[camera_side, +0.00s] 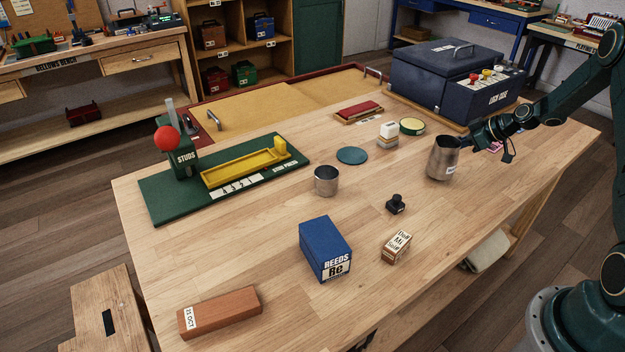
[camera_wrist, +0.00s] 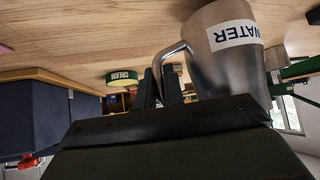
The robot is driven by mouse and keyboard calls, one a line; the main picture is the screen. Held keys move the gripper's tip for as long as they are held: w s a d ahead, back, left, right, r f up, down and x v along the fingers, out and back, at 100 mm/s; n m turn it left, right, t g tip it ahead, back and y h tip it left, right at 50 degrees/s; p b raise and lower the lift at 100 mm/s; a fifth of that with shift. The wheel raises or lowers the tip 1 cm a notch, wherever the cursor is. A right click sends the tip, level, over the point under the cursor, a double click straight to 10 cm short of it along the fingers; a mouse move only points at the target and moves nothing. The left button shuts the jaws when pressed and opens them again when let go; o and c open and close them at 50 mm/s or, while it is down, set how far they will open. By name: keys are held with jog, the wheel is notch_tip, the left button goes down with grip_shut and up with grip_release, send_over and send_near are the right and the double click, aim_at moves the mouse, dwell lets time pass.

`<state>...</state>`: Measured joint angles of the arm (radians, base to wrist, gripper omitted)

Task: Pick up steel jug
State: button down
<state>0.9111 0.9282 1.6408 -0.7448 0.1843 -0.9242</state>
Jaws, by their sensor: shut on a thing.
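The steel jug (camera_side: 441,161) is a grey metal vessel near the right edge of the wooden table, upright or nearly so. Its handle side faces my gripper (camera_side: 471,143), which reaches in from the right. In the wrist view the jug (camera_wrist: 232,68) carries a white label reading "WATER". My gripper (camera_wrist: 160,88) is shut on the jug's handle there. I cannot tell whether the jug's base touches the table.
A dark blue case (camera_side: 440,78) stands behind the jug. A steel cup (camera_side: 326,181) and a blue reeds box (camera_side: 325,248) stand further left. Bare tabletop lies in front of the jug.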

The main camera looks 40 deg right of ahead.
notch_tip(320, 180, up, 18)
dwell(1.5)
jog(key=shift+r, duration=0.2)
dwell(0.7)
